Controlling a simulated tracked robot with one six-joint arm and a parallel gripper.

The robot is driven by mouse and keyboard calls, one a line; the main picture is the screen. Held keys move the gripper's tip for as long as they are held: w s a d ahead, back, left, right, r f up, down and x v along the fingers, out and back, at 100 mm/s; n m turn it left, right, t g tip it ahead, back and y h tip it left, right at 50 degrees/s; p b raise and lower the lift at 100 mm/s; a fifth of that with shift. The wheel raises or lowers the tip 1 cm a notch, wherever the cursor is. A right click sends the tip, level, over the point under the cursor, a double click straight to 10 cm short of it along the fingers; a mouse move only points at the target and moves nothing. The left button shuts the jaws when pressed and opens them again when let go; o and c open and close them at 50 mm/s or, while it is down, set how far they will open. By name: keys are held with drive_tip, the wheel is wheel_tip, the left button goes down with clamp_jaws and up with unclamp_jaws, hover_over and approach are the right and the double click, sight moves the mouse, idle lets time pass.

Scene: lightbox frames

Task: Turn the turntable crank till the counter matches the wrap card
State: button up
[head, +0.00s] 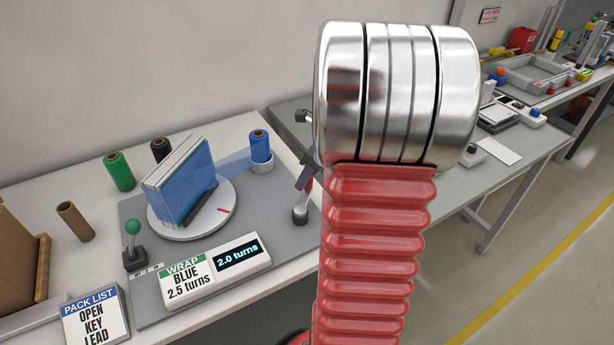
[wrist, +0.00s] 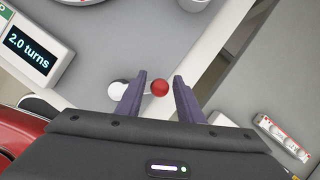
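The wrap card (head: 187,283) reads "WRAP BLUE 2.5 turns". Beside it the counter (head: 238,256) reads "2.0 turns"; it also shows in the wrist view (wrist: 28,50). The turntable (head: 222,222) bears an upright blue-wrapped stack (head: 183,187), with blue film running to a roll (head: 260,146). The crank's round hub (head: 300,215) is right of the turntable. My gripper (wrist: 160,82) is open, fingers on either side of the crank's red knob (wrist: 160,88), with small gaps showing. In the head view my arm hides part of this area.
A green-knobbed lever (head: 134,233) stands left of the wrap card. Green (head: 119,171) and black (head: 160,149) rolls and a brown tube (head: 75,221) stand behind. The pack list (head: 96,318) is at front left. A red-and-white package (wrist: 283,136) lies on the right in the wrist view.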

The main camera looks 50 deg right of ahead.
clamp_jaws()
idle(0.3)
drive_tip(key=shift+s+d, duration=0.1)
